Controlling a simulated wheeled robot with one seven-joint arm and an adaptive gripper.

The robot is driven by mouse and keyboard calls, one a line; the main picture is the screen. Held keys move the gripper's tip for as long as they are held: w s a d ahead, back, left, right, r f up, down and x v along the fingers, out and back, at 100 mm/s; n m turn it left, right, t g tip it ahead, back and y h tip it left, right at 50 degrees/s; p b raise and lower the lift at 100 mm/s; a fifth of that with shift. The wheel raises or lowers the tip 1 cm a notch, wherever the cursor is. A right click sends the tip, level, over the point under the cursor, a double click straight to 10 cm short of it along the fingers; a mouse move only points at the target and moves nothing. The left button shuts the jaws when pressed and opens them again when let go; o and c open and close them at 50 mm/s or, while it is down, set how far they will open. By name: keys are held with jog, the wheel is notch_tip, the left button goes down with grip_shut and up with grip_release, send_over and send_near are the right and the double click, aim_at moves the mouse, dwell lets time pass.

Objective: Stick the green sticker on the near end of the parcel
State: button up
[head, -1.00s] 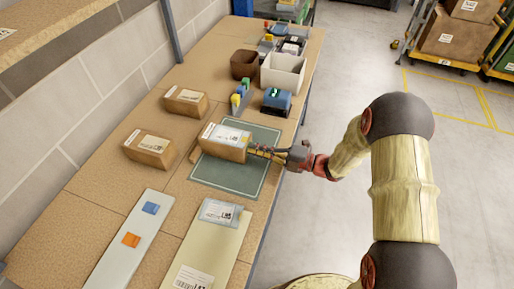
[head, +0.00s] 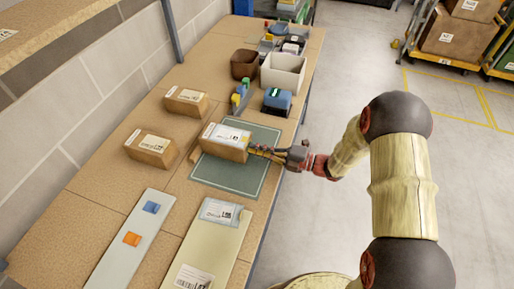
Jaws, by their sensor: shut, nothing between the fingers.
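The parcel (head: 222,151) is a brown box with a white label on top, lying on the dark green mat (head: 228,179). My gripper (head: 252,149) is at the parcel's right-hand end, with its fingers shut and their tips touching or very close to that end. I cannot tell contact from a small gap. I see no green sticker; the fingers partly cover that end of the parcel. A pale strip (head: 117,254) at the front left carries a blue sticker (head: 151,207) and an orange sticker (head: 132,239).
Two other brown boxes (head: 186,102) (head: 151,148) lie left of the mat. A large envelope (head: 212,247) lies in front. A blue device (head: 277,101), a white bin (head: 282,72) and a brown bin (head: 244,64) stand behind. The floor right of the bench is clear.

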jog(key=shift+o, duration=1.2)
jog(key=o, duration=0.3)
jog(key=shift+o, duration=0.8)
jog(key=shift+o, duration=1)
jog(key=shift+p+v, duration=1.65)
jog(key=shift+v, duration=1.85)
jog(key=shift+r, duration=0.1)
